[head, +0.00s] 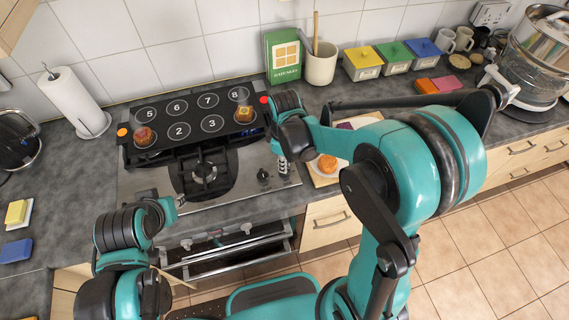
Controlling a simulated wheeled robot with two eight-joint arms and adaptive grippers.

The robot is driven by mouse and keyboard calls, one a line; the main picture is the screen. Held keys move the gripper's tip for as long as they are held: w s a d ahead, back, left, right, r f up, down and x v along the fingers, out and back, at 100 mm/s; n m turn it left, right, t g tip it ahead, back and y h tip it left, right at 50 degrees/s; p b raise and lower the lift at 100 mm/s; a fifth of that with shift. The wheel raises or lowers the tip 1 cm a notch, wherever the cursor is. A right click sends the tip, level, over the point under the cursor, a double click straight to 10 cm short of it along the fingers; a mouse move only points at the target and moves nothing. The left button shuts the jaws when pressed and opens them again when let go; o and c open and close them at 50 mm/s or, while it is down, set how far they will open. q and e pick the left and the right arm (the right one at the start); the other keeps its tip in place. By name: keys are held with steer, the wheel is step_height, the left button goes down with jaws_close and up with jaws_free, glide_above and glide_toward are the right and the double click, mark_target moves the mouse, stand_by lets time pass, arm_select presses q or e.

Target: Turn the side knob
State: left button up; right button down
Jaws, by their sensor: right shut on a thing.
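The steel cooktop (235,182) has a black knob (263,175) standing free on its right part. My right gripper (283,167) points down at the cooktop's right edge, just right of that knob. It is shut on what seems to be the side knob, which the fingers mostly hide. My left gripper (179,203) is low at the cooktop's front left edge, small and partly hidden by its own arm, so its jaws cannot be read.
A black numbered panel (194,118) with an orange button (122,132) and a red button (264,99) stands behind the burner (204,172). A cutting board (325,180) with food lies right of my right gripper.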

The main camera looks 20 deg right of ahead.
steer(key=m, duration=0.5)
steer(key=shift+m, duration=0.3)
steer(key=m, duration=0.4)
steer(key=shift+m+b, duration=0.35)
steer(key=shift+m, duration=0.35)
steer(key=c, duration=1.6)
jaws_free()
step_height(320, 180, up, 12)
